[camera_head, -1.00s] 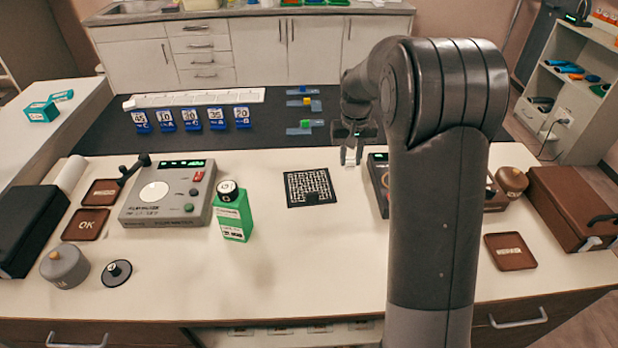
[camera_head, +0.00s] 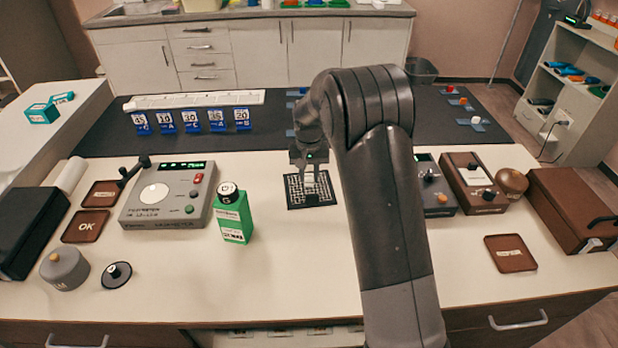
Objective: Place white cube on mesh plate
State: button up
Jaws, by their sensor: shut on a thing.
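The black mesh plate (camera_head: 294,203) with a pale grid pattern lies flat on the white worktop near the middle in the head view. I cannot tell whether the cube touches the plate.
A green box (camera_head: 234,219) and a grey device (camera_head: 168,195) stand left of the plate. A dark device with an orange knob (camera_head: 434,184) and a brown device (camera_head: 470,184) stand to the right. The worktop in front of the plate is clear.

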jog(key=shift+f, duration=0.8)
jog(key=shift+f, duration=0.1)
jog(key=o, duration=0.9)
jog(key=shift+o, duration=0.2)
